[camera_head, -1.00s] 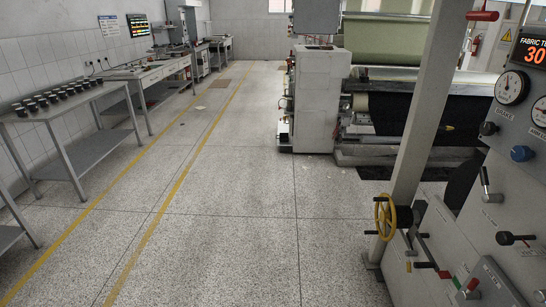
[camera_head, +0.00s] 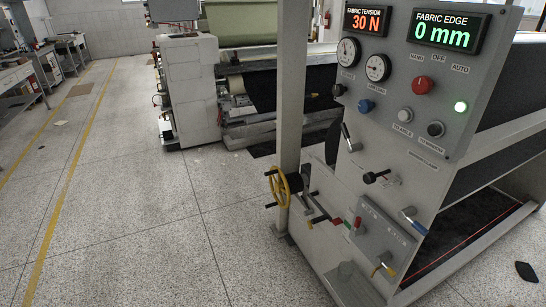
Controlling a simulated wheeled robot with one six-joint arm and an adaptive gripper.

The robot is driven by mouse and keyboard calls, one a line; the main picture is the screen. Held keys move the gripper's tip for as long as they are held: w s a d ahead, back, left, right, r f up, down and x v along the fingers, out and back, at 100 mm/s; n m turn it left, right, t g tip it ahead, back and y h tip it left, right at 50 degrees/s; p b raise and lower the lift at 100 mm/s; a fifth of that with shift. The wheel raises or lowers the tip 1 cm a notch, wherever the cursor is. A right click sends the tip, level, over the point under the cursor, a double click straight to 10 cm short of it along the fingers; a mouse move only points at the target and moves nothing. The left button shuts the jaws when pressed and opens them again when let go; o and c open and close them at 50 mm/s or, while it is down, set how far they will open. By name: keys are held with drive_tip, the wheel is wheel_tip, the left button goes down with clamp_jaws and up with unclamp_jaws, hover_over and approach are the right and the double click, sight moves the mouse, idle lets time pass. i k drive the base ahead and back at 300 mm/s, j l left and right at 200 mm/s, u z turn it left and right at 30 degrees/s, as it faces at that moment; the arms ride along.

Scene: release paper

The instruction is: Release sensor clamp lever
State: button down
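A grey control panel (camera_head: 365,105) stands at the right, with several levers on its front. One lever with a black knob (camera_head: 370,178) sticks out at mid-height, and a lever with a dark, pale-tipped handle (camera_head: 348,137) sits above it. A blue-handled lever (camera_head: 413,222) is at the lower right, and a yellow-tipped lever (camera_head: 383,267) is below. The small labels are too blurred for me to tell which is the sensor clamp lever. My gripper is not in view.
A yellow handwheel (camera_head: 280,187) and a crank with a red grip (camera_head: 336,221) stick out on the panel's left. A grey post (camera_head: 291,100) stands beside it. Displays (camera_head: 449,31) show 30 N and 0 mm.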

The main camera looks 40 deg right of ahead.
sight(406, 213)
drive_tip(key=z, duration=1.25)
